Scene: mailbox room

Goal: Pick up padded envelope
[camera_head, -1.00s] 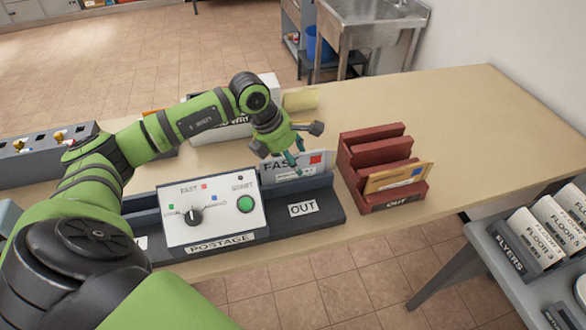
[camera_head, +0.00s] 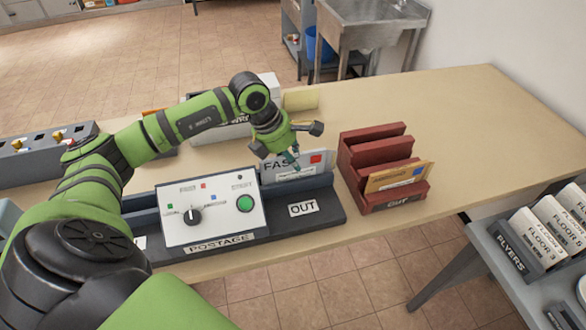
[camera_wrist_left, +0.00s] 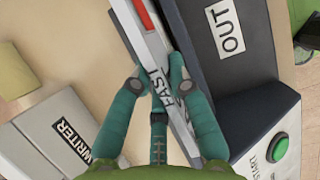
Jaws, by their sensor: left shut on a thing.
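The padded envelope (camera_head: 312,164) is a thin pale grey-white packet marked FAST with a red square. It stands on edge at the OUT end of the postage machine (camera_head: 215,222); its lower edge is hidden behind the dark front wall. My left gripper (camera_head: 292,157) reaches down to its top edge and is shut on it. In the left wrist view the teal fingers (camera_wrist_left: 162,75) lie on both sides of the envelope (camera_wrist_left: 152,38). My right gripper is not in view.
A red slotted rack (camera_head: 350,160) marked OUT holds a tan envelope (camera_head: 398,177) right of the machine. A white box (camera_head: 222,133) marked WRITER stands behind my arm. The table (camera_head: 470,120) is clear at the right.

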